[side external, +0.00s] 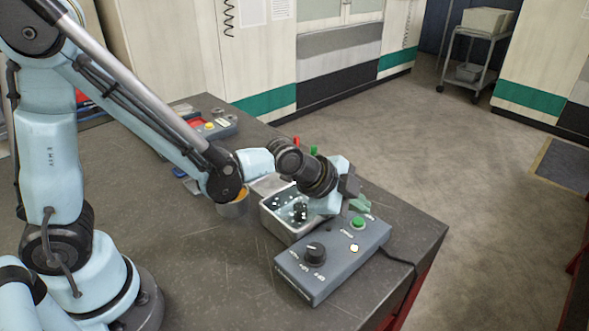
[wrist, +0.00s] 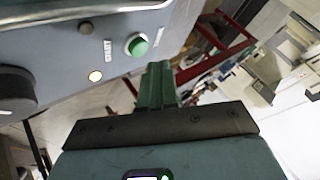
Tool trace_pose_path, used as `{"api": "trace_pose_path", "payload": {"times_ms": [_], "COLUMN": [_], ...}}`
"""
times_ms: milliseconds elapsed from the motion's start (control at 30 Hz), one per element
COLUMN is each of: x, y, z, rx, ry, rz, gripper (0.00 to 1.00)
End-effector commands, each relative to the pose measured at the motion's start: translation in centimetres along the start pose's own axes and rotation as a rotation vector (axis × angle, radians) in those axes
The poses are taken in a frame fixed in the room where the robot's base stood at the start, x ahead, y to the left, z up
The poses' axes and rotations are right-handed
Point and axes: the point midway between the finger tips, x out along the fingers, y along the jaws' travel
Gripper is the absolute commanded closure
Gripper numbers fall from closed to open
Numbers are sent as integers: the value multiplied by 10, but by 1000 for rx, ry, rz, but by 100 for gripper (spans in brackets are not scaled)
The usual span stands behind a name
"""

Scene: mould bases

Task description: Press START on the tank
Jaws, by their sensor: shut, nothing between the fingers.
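A metal tank (side external: 287,229) with liquid and dark parts inside stands near the table's right edge. A grey control box (side external: 335,262) sits at its front. The box has a green button (side external: 358,222), a lit lamp (side external: 354,247) and a black knob (side external: 315,251). My wrist partly hides the tank.
A round container (side external: 233,208) stands left of the tank. Small red and green things behind my wrist are partly hidden. The table is clear at front left.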

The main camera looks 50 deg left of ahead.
Motion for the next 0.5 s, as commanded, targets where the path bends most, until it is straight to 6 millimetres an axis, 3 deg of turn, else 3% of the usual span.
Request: {"api": "trace_pose_path", "payload": {"times_ms": [500], "x": [-30], "y": [-22], "z": [-22], "rx": [0], "ry": [0], "rz": [0], "gripper": [100]}}
